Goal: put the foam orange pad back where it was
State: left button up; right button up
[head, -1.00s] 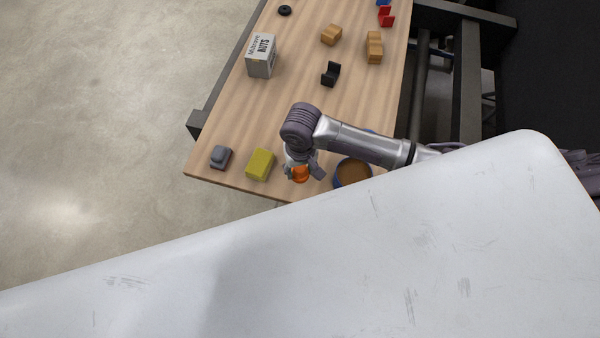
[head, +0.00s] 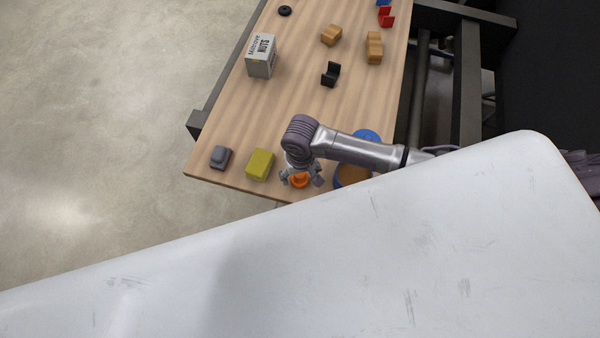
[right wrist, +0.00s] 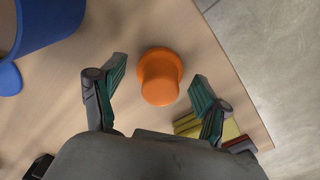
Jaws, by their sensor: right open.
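The orange pad (head: 300,182) is near the near edge of the wooden table in the head view. In the right wrist view the orange pad (right wrist: 160,80) looks like a round disc with a thick knob, and it appears to be on the table. My right gripper (head: 301,178) is over it, coming from the right. In the right wrist view its open fingers (right wrist: 159,77) are on either side of the pad, with gaps visible on both sides. The arm and fingers hide part of the pad in the head view. My left gripper is not in view.
A yellow block (head: 260,164) and a grey object (head: 220,157) are left of the pad. A blue round container (head: 338,178) with a brown inside is close on the right, a blue disc (head: 367,135) behind it. The table's middle (head: 270,110) is clear.

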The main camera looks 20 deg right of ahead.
notch_tip(320, 180, up, 12)
jog(key=shift+p, duration=0.45)
dwell(0.5)
